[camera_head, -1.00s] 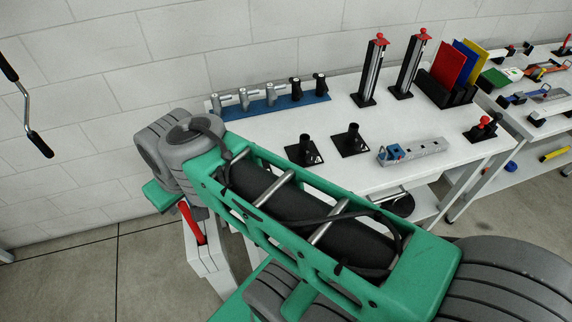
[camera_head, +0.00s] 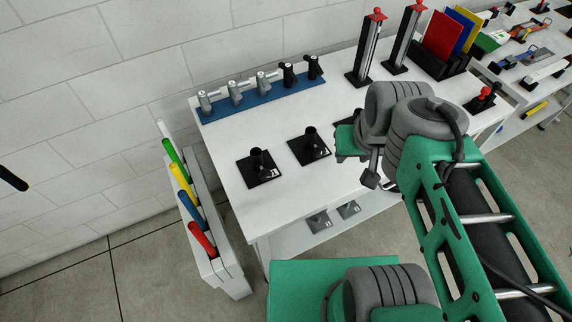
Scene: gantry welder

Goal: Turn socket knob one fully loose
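No part is labelled as socket knob one, and I cannot tell which it is. A blue rail (camera_head: 262,99) at the back holds several upright fittings, grey ones on the left and black ones on the right. My gripper (camera_head: 371,178) seems to be the small dark part below my wrist, right of the right socket. Its fingers are not clear.
The white table (camera_head: 225,150) is bare around the sockets. Two red-topped black posts (camera_head: 365,48) and a rack of coloured plates (camera_head: 441,60) stand at the back right. A white holder with coloured rods (camera_head: 205,245) stands left of the table. My arm covers the table's right part.

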